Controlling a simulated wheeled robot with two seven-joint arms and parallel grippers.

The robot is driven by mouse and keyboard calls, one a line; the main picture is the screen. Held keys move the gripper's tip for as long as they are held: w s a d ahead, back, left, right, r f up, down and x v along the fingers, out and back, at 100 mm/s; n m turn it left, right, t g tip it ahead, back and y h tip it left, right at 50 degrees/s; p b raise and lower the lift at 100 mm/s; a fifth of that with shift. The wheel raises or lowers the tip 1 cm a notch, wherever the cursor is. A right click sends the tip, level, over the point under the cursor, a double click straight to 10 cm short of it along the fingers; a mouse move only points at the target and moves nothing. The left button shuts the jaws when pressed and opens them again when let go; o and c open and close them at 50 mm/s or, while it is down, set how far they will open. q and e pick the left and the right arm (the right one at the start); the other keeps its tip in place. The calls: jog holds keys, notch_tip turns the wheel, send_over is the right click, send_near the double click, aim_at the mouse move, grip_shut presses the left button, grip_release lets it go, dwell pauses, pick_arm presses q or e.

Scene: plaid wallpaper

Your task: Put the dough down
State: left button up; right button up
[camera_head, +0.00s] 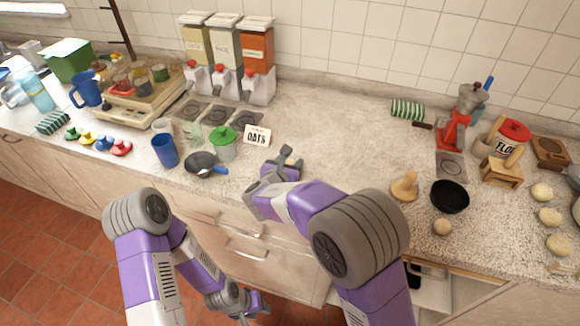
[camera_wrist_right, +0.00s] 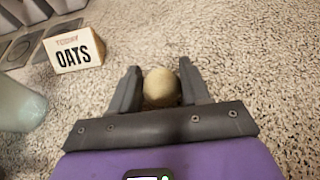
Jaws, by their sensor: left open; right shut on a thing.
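My right gripper (camera_head: 289,158) is over the counter, just right of the OATS card. In the right wrist view my right gripper (camera_wrist_right: 160,88) is shut on a pale, round ball of dough (camera_wrist_right: 161,86) between its two fingers. Speckled counter shows close beyond the dough; I cannot tell if it touches the surface. In the head view the held dough is hard to make out. My left gripper (camera_head: 250,312) hangs low in front of the cabinets, away from the counter top, open and empty.
The OATS card (camera_head: 257,136) and a green-lidded jar (camera_head: 223,145) stand left of my right gripper. A black pan (camera_head: 203,163) lies near the front edge. More dough balls (camera_head: 549,216) lie at far right. The counter (camera_head: 345,145) is bare right of the gripper.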

jog(key=shift+f, duration=0.15)
jog(key=shift+f, duration=0.15)
jog(key=o, duration=1.1)
jog(key=shift+c, duration=0.2)
jog(key=shift+r, duration=0.3)
jog(key=p+v, duration=0.2)
jog(key=v, duration=0.9)
jog(key=shift+s+r+p, duration=0.1)
jog(key=shift+s+p, duration=0.2)
jog(key=shift+s+a, duration=0.1)
jog(key=shift+s, duration=0.15)
